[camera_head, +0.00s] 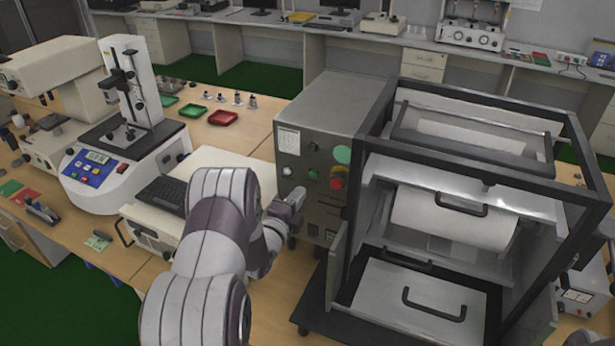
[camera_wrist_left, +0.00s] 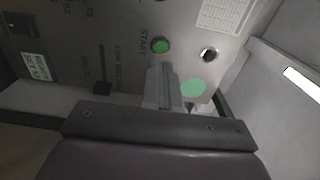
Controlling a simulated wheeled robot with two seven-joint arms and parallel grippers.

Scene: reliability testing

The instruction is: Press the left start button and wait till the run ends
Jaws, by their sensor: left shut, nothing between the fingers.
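The grey control box (camera_head: 318,118) has a front panel with a small green start button (camera_head: 314,173). In the left wrist view the green button (camera_wrist_left: 160,46) has lettering that reads START beside it. My left gripper (camera_head: 297,196) is just in front of the panel, a little below the button in the head view. Its fingers (camera_wrist_left: 162,68) are shut and empty, with the tips close to the button in the wrist view. I cannot tell whether they touch the panel. The button face shows uncovered. My right gripper is not in view.
A red knob (camera_head: 337,180) and a pale green disc (camera_head: 343,154) sit right of the button. A black-framed machine with drawers (camera_head: 420,295) stands to the right. A white instrument (camera_head: 100,175) and red tray (camera_head: 222,118) are to the left on the bench.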

